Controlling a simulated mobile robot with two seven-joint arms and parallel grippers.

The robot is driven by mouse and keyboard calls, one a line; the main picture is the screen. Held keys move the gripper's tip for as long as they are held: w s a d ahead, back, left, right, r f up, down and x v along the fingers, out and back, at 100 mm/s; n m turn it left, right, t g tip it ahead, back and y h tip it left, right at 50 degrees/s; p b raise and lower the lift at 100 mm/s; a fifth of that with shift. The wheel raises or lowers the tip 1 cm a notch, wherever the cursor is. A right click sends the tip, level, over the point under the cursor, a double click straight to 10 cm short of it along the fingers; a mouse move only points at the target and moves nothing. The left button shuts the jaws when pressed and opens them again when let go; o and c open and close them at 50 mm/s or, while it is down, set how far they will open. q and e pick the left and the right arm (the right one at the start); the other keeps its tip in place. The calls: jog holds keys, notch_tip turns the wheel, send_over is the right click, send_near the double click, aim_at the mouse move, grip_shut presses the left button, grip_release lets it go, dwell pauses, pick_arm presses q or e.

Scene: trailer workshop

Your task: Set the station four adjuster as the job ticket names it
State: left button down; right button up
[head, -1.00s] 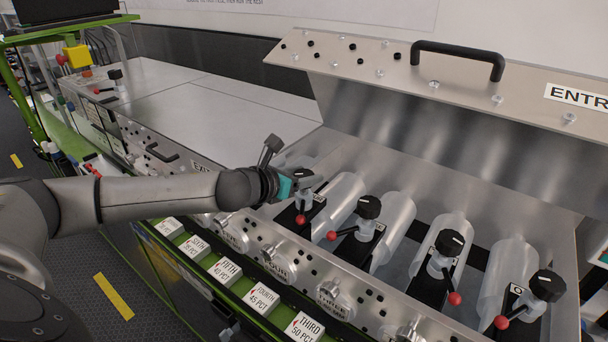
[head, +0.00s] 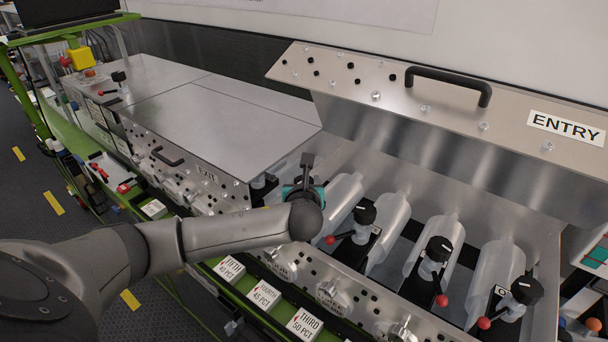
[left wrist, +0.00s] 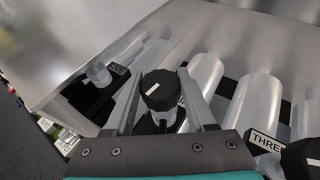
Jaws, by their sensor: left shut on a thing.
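My left gripper (left wrist: 160,82) is shut on the station four adjuster's black knob (left wrist: 160,90), with one finger on each side. A white pointer line shows on the knob's top, slanted in the wrist view. In the head view my own wrist hides this knob. A FIVE label (left wrist: 119,70) stands to its left and a THREE label (left wrist: 266,141) to its right. On the front rail are white cards: FIFTH 40 PCT (head: 229,268), FOURTH 45 PCT (head: 263,296) and THIRD 50 PCT (head: 305,323). My right gripper is not in view.
More black knobs, at station three (head: 364,213) and further right (head: 439,249) (head: 526,290), stand beside levers with red balls. Clear cylinders (head: 395,225) lie between stations. The raised metal cover (head: 430,120) with its black handle (head: 448,84) overhangs behind. Flat metal tops (head: 215,120) are clear at left.

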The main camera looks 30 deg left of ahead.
pick_arm(q)
jog(key=n+g+y, duration=0.3)
jog(key=shift+d+n, duration=0.1)
jog(key=shift+n, duration=0.3)
jog(key=n+g+y, duration=0.2)
jog(key=n+g, duration=0.2)
jog(key=shift+y, duration=0.4)
jog(key=shift+n+g, duration=0.6)
jog(key=shift+w+n+g+b, duration=0.1)
jog(key=shift+n+g+b, duration=0.5)
jog(key=shift+n+g, duration=0.15)
jog(key=shift+n+g+y+b, duration=0.4)
jog(key=shift+n+g+b, duration=0.45)
jog(key=shift+g+b, duration=0.3)
jog(key=n+g+b, duration=0.1)
jog(key=b, duration=0.2)
jog(key=shift+f, duration=0.1)
jog(key=g+b, duration=0.1)
jog(key=b, duration=0.2)
jog(key=n+g+b, duration=0.1)
jog(key=b, duration=0.3)
jog(key=shift+a+n, duration=0.2)
jog(key=shift+n, duration=0.1)
jog(key=shift+r+n+g+h+b, duration=0.2)
jog(key=shift+n+g+h+b, duration=0.1)
jog(key=shift+b, duration=1.1)
